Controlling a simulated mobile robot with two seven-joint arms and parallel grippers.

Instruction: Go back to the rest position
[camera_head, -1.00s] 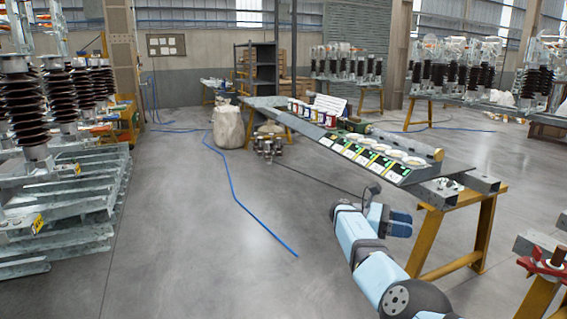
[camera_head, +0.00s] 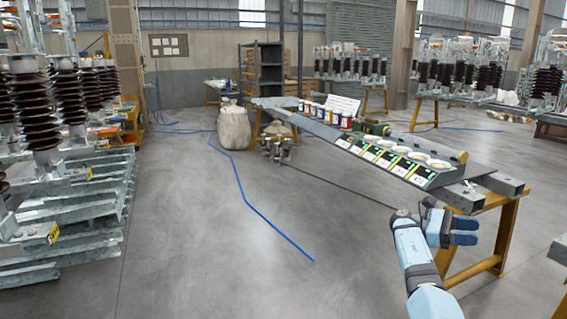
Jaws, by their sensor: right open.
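My right arm comes in from the bottom right in light blue and dark grey. My right gripper (camera_head: 465,231) is open and empty, its two blue fingers pointing right. It is in front of the near end of the long grey workbench (camera_head: 474,201), beside the yellow trestle leg, with nothing between its fingers. My left gripper is out of view.
Labelled trays with white dishes (camera_head: 389,160) and small jars (camera_head: 327,114) stand on the bench. Racks of dark insulators (camera_head: 38,113) stand at left. A white sack (camera_head: 234,128) and a blue hose (camera_head: 262,215) are on the floor.

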